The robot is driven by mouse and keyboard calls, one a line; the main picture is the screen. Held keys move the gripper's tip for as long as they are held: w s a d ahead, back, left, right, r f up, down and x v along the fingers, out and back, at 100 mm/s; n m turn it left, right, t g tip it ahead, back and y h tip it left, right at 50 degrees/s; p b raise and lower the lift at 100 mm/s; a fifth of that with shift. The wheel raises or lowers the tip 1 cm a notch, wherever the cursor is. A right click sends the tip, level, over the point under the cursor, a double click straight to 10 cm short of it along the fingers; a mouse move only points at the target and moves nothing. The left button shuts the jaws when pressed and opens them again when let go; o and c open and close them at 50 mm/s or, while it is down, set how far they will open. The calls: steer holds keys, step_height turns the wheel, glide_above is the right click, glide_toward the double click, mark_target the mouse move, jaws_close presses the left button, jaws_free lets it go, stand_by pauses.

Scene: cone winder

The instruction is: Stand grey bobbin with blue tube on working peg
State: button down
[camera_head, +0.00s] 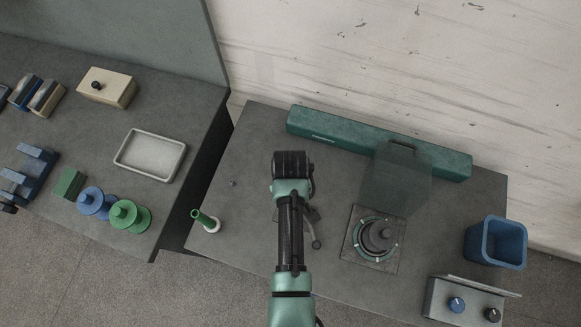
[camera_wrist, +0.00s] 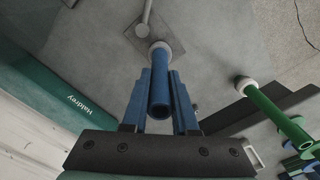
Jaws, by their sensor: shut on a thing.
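The bobbin with the blue tube (camera_wrist: 160,95) is between the blue fingers of my gripper (camera_wrist: 160,76), which is shut on it in the wrist view. Its pale grey round end (camera_wrist: 163,46) points away from my wrist, over or against a flat grey plate (camera_wrist: 127,36).
A green tube with a white foot (camera_head: 204,220) stands left of my arm. Right are a round grey unit (camera_head: 377,236) with a clear raised cover (camera_head: 396,180), a blue bin (camera_head: 494,242) and a knob box (camera_head: 455,298). A long green housing (camera_head: 340,130) runs along the back.

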steer(key=c, duration=0.6)
jaws_free()
steer(key=shift+r, duration=0.15)
step_height(320, 180, up, 13)
steer(key=shift+f+b, duration=0.15)
steer(key=shift+b, duration=0.85)
